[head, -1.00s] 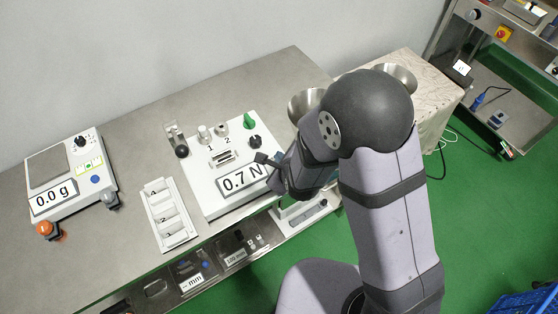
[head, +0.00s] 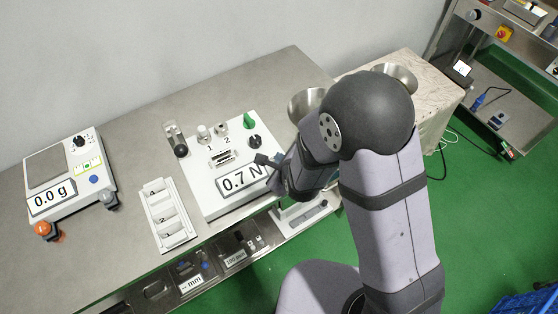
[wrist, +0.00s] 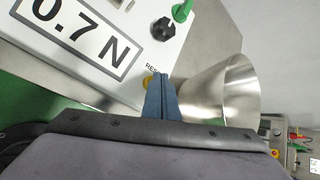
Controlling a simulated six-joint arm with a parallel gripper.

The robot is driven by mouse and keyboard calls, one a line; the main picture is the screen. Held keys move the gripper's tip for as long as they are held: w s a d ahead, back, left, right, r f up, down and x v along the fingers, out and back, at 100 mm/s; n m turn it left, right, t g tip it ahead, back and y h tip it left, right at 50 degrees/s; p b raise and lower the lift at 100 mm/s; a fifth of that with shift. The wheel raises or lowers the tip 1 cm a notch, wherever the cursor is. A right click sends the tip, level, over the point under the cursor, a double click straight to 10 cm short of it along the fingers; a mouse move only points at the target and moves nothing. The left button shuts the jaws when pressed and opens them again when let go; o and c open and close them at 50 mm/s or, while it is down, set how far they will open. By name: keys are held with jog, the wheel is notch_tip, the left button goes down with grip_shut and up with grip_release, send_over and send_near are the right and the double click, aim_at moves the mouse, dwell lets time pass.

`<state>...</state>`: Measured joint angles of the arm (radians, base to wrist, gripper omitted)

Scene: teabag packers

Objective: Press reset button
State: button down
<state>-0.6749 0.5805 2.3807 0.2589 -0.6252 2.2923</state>
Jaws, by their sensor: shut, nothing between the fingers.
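The force tester (head: 205,192) is a white box with a "0.7 N" display (head: 240,179); the display also shows in the wrist view (wrist: 80,30). In the wrist view a yellow button (wrist: 148,81) sits beside a partly covered label starting "RES" on the panel. My gripper (wrist: 164,78) is shut and empty, its blue-grey fingertips over or right beside the button and covering part of it. I cannot tell whether they touch it. In the head view my gripper (head: 268,160) is at the tester's right side and the button is hidden.
A black knob (wrist: 163,28) and a green switch (wrist: 182,10) stand on the panel near my fingers. A metal funnel (wrist: 222,92) is close on their right. A scale (head: 70,175) and a white slotted tray (head: 149,217) lie to the left.

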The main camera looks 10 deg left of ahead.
jog(key=shift+f, duration=0.2)
jog(key=shift+r, duration=0.2)
dwell(0.4)
jog(key=shift+r+p, duration=0.4)
jog(key=shift+r, duration=0.35)
jog(key=shift+r, duration=0.15)
notch_tip(320, 180, up, 5)
jog(key=p, duration=0.3)
dwell(0.9)
